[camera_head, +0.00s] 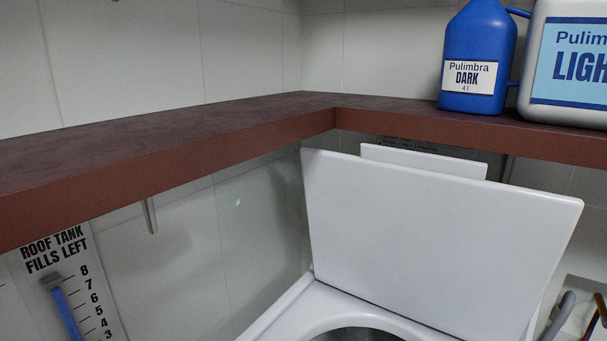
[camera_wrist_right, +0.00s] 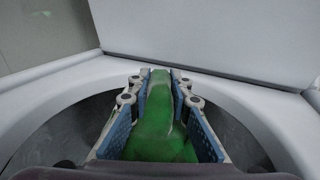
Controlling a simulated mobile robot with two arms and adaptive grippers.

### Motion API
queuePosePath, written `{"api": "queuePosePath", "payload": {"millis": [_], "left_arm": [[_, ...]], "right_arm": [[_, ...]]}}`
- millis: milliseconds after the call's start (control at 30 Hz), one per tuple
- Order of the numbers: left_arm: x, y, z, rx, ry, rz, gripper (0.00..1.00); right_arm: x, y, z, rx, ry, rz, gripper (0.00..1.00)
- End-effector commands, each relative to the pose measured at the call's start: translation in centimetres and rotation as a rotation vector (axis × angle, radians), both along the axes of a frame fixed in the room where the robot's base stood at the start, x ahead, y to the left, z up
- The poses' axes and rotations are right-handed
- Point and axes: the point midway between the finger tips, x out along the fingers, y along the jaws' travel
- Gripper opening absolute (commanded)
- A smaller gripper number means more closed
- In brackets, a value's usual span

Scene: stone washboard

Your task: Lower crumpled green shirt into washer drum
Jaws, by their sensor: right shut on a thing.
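The washer drum opening shows at the bottom of the head view (camera_head: 358,336), with the washer's white lid (camera_head: 430,245) standing open behind it. In the right wrist view, my right gripper (camera_wrist_right: 160,85) is shut on the crumpled green shirt (camera_wrist_right: 158,125), which is squeezed between its blue-padded fingers. The gripper and shirt are over the round drum opening, whose grey inner wall (camera_wrist_right: 60,130) shows on both sides. How deep the shirt hangs is hidden by the gripper. Neither gripper shows in the head view.
A dark red-brown shelf (camera_head: 150,165) runs along the left and back walls above the washer. A blue "Dark" jug (camera_head: 477,60) and a white "Light" jug (camera_head: 570,60) stand on it. A gauge sign (camera_head: 95,290) hangs at lower left. Hoses (camera_head: 560,318) are at lower right.

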Motion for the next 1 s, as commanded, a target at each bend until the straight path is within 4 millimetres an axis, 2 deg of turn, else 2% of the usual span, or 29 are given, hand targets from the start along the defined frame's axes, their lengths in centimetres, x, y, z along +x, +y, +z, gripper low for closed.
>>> {"api": "queuePosePath", "payload": {"millis": [33,300,333,500,833,1000], "left_arm": [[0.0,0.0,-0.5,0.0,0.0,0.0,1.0],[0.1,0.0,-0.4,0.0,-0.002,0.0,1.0],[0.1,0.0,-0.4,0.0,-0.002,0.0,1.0],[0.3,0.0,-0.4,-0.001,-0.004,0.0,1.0],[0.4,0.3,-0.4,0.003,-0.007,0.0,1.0],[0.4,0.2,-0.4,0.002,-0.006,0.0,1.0]], "right_arm": [[0.0,0.0,-0.4,0.0,-0.002,0.0,0.0],[0.0,0.0,-0.4,0.0,-0.002,0.0,0.0],[0.0,0.0,-0.4,0.0,-0.002,0.0,0.19],[0.0,0.0,-0.4,0.0,-0.002,0.0,0.38],[-0.3,0.0,-0.6,0.0,0.002,0.001,0.39],[-2.3,0.5,-0.6,0.002,0.003,0.001,0.39]]}}
